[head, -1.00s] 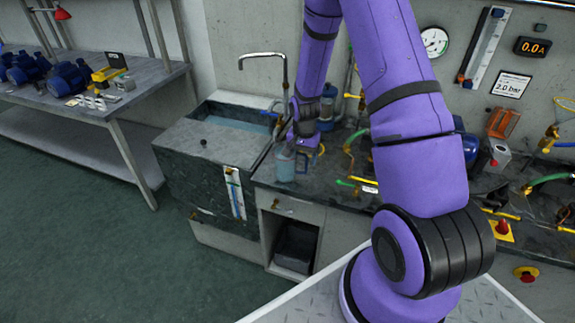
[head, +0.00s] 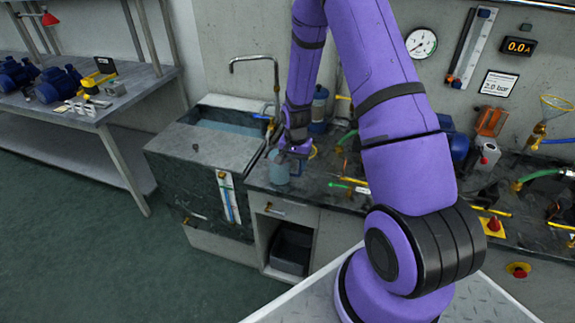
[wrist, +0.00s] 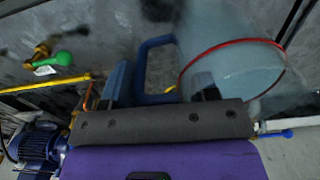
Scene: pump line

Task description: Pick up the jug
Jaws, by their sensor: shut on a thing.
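The jug (head: 279,168) is a translucent pale blue vessel standing on the left end of the dark bench, just right of the sink. In the wrist view the jug (wrist: 232,68) shows large, with a red rim and a blue handle (wrist: 143,68) on its left side. My gripper (head: 290,150) is at the jug's upper right side in the head view, shut on the jug, seemingly at its handle. The fingertips are mostly hidden. I cannot tell whether the jug's base is clear of the bench.
The sink (head: 205,140) with a curved tap (head: 255,58) is left of the jug. Yellow-handled and green fittings (head: 348,186) lie right of it on the bench. A blue cylinder (head: 319,108) stands behind. Blue motors (head: 62,82) sit on the left table. The floor at left is clear.

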